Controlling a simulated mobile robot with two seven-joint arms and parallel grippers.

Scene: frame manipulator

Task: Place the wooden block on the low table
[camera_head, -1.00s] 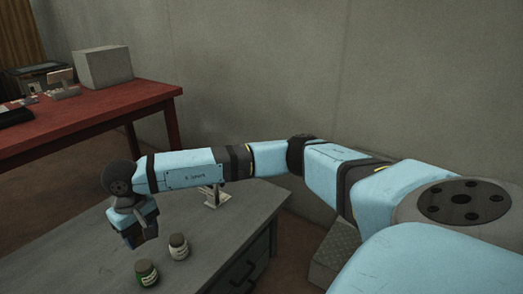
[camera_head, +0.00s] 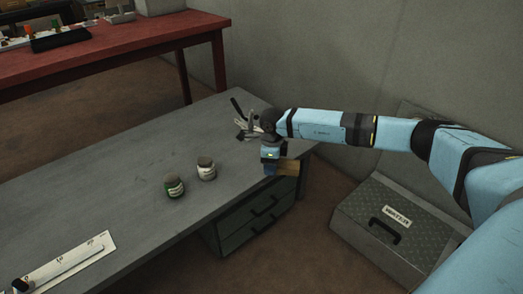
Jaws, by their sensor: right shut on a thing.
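My right gripper (camera_head: 271,163) is shut on the wooden block (camera_head: 288,167) at the right end of the grey table (camera_head: 130,165). The block is light brown and sticks out to the right of the fingers. Part of it is hidden behind the gripper. It shows against the table's right edge, above the drawers; I cannot tell whether it touches the top. My left gripper is out of view.
Two small jars, one with a green label (camera_head: 175,186) and one pale (camera_head: 206,168), stand left of the gripper. A metal box (camera_head: 395,222) sits at right. A red table (camera_head: 120,45) is behind.

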